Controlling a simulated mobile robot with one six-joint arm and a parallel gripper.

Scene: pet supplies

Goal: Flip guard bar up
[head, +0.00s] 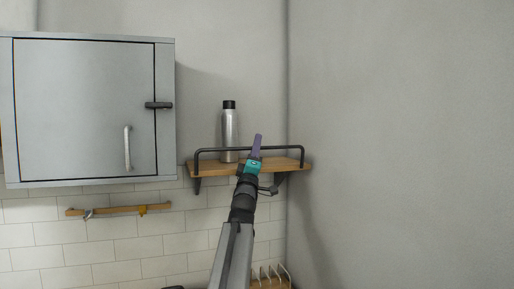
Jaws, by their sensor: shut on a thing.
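A black guard bar (222,149) spans the front of a small wooden wall shelf (212,169). Its long rail stands above the board, with bent ends coming down at the left and right. My gripper (257,144) reaches up from below, and its purple fingers are shut on the rail right of its middle. The fingers and the teal wrist part hide a short stretch of the bar and of the shelf's front edge.
A silver bottle (230,128) with a black cap stands upright on the shelf, behind the bar and left of my gripper. A grey cabinet (85,110) with a shut door hangs at left. A wooden hook rail (118,210) is below it. A bare wall is close at right.

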